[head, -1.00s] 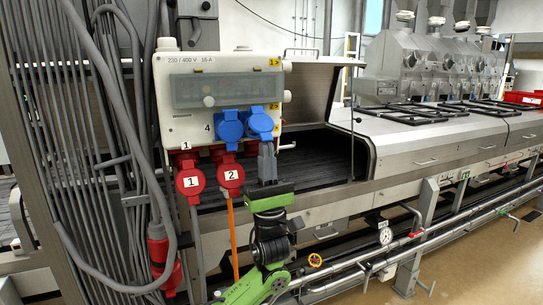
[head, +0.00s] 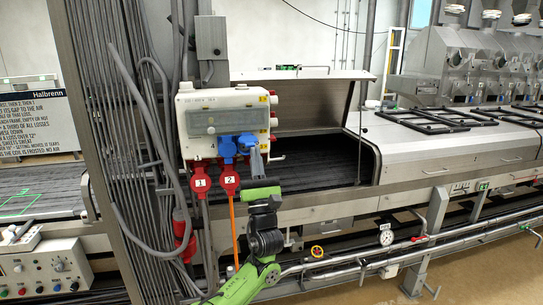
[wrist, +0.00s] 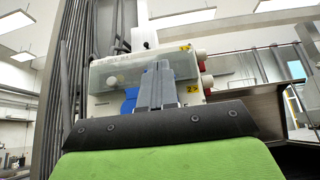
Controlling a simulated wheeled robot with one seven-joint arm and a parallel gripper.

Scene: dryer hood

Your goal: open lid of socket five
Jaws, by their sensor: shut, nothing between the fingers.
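The white socket box (head: 222,105) hangs at the centre left, with a clear window across its front. Two blue socket lids sit along its lower edge: the left blue lid (head: 227,149) and the right blue lid (head: 247,140). No number 5 is readable; the right one is probably socket five. My gripper (head: 256,160) is shut and empty, its grey fingers pointing up just below and in front of the right blue lid. In the wrist view the fingers (wrist: 155,85) cover part of the box, with some blue showing to their left. Whether they touch the lid, and how far it stands open, I cannot tell.
Grey cables and pipes (head: 120,110) crowd the left. The metal hood (head: 305,100) stands open behind, to the right.

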